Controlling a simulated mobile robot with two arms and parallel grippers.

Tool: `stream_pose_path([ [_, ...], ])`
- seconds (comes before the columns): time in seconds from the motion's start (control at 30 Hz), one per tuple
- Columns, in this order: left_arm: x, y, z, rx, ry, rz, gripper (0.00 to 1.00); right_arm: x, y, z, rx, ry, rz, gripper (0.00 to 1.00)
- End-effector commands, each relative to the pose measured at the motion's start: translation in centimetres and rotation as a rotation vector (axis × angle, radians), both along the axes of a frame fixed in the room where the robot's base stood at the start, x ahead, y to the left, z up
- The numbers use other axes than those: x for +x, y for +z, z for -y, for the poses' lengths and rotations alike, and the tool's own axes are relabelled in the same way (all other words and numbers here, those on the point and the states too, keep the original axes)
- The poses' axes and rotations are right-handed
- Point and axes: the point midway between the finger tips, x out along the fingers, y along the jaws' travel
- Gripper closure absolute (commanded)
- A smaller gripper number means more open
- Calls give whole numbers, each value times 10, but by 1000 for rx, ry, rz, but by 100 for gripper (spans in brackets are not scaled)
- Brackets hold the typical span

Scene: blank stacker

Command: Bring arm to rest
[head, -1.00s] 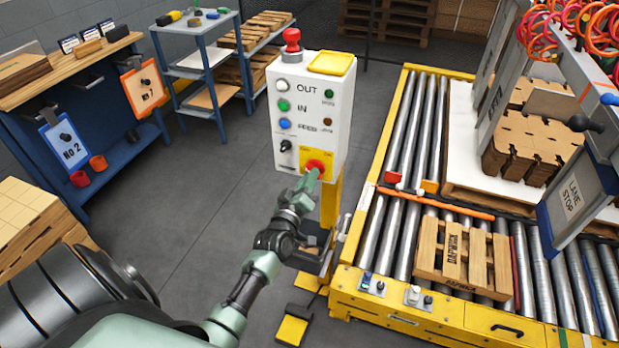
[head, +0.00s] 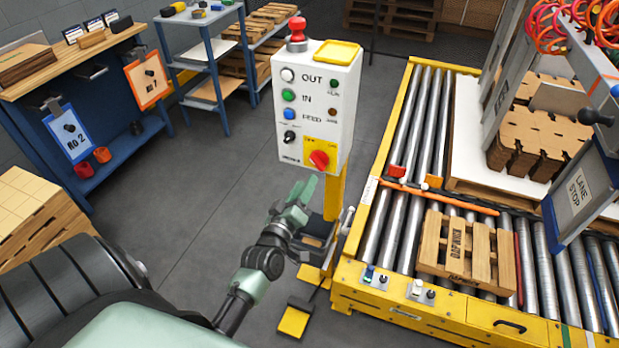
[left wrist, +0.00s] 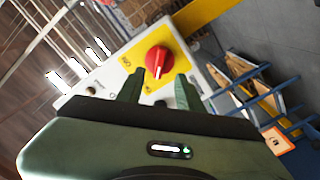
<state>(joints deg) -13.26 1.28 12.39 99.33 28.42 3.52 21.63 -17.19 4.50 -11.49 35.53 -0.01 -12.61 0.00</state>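My left arm (head: 262,265) reaches in from the lower left. My left gripper (head: 303,190) is below and in front of the control box (head: 318,100), clear of it. The red rotary knob (head: 319,160) sits on the yellow plate at the box's lower right. In the left wrist view my left gripper (left wrist: 158,84) has its two green fingers apart with nothing held. The red knob (left wrist: 158,61) shows beyond the fingertips, with a gap. My right gripper is not in view.
A yellow-framed roller conveyor (head: 408,318) runs at the right with a small wooden pallet (head: 465,255). A yellow pedal (head: 294,318) is on the floor by the post. A workbench (head: 75,65) stands at the left. Floor between bench and box is clear.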

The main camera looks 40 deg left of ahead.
Motion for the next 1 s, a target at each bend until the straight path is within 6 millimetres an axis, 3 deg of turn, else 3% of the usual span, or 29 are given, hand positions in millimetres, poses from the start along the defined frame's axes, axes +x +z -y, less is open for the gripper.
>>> stream_pose_path([
  [0.17,-10,0,2,0,0,0,64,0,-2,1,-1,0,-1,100],
  [0.63,-9,0,2,0,0,0,64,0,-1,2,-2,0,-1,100],
  [0.73,-10,-7,5,5,-6,-17,64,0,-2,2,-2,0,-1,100],
  [0.87,-13,-54,19,37,-40,-123,64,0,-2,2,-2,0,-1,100],
  [1.0,-34,-146,48,114,-125,-337,64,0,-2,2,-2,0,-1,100],
])
